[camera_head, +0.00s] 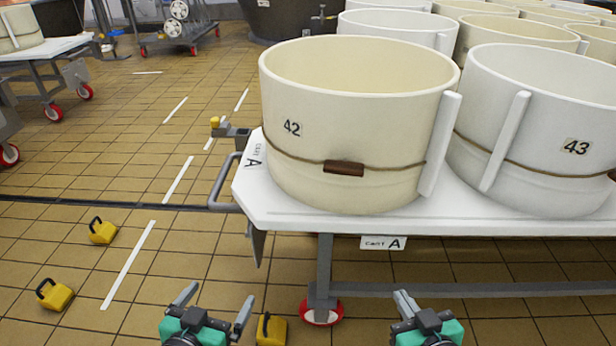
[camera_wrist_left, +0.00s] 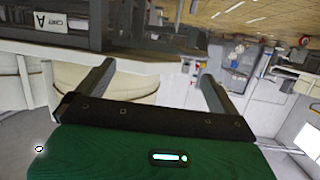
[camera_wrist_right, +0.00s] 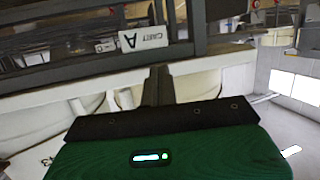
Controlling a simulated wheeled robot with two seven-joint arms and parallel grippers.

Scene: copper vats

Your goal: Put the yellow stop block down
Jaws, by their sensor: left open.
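Three yellow stop blocks with dark handles show in the head view. One yellow block (camera_head: 271,332) is just right of my left gripper, near the cart's red front wheel, partly cut off by the bottom edge. A second yellow block (camera_head: 102,232) and a third yellow block (camera_head: 54,295) sit on the tiled floor at the left. My left gripper (camera_head: 215,299) is open, with nothing between its fingers in the left wrist view (camera_wrist_left: 152,85). My right gripper (camera_head: 406,298) has its fingers together and empty, also in the right wrist view (camera_wrist_right: 158,84).
A white-topped cart A (camera_head: 300,217) carries cream vat 42 (camera_head: 350,125) and white vat 43 (camera_head: 540,120). Its red wheel (camera_head: 321,313) stands between my grippers. Another cart (camera_head: 50,48) is at the upper left. Tiled floor with white dashes is open at the left.

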